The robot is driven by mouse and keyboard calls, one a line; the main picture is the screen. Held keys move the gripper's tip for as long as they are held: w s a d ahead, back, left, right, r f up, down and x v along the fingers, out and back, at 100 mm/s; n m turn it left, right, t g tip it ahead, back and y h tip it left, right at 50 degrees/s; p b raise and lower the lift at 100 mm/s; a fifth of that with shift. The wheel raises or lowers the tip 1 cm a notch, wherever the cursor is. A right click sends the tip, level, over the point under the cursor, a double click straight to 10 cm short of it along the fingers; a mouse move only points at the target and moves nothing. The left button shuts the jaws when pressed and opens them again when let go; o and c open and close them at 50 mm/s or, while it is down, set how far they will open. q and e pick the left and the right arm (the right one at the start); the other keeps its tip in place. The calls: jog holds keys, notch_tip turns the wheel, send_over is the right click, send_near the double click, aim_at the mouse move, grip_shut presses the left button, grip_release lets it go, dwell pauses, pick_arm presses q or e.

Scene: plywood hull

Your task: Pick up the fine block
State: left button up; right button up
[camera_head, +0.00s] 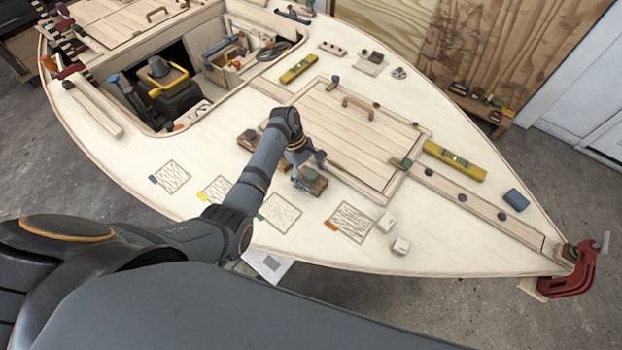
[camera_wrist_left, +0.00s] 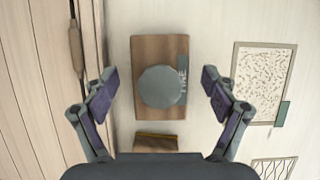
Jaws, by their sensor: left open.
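The fine block is a brown wooden block (camera_wrist_left: 148,48) with a round grey knob on top and a grey label reading "FINE" along its right side in the left wrist view. In the head view the brown block (camera_head: 315,185) lies on the pale deck under my left gripper (camera_head: 303,174). In the left wrist view my left gripper (camera_wrist_left: 160,90) is open, with one finger on each side of the block and clear gaps to it. The block appears to rest on the deck. My right gripper is not in view.
Another wooden block (camera_wrist_left: 156,143) lies just below the fine block in the left wrist view. A planked hatch (camera_head: 340,125) with a raised edge is beside it. Framed patches (camera_head: 279,213) lie on the deck.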

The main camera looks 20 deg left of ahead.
aim_at(312, 175)
pick_arm(q)
jog(key=c, duration=1.4)
jog(key=shift+r, duration=0.1)
jog(key=shift+r, duration=0.2)
notch_tip(312, 175, up, 3)
jog(key=shift+a+f+b, duration=0.1)
jog(key=shift+b, duration=0.3)
jog(key=s+a+r+p, duration=0.1)
jog(key=s+r, duration=0.2)
jog(key=s, duration=0.1)
jog(key=s+a+r+p, duration=0.1)
jog(key=s+r+p, duration=0.1)
jog(key=s, duration=0.3)
jog(key=s+a+r+p, duration=0.1)
jog(key=s+a+r, duration=0.1)
jog(key=s+r, duration=0.2)
jog(key=shift+s+r, duration=0.2)
jog(key=shift+r, duration=0.15)
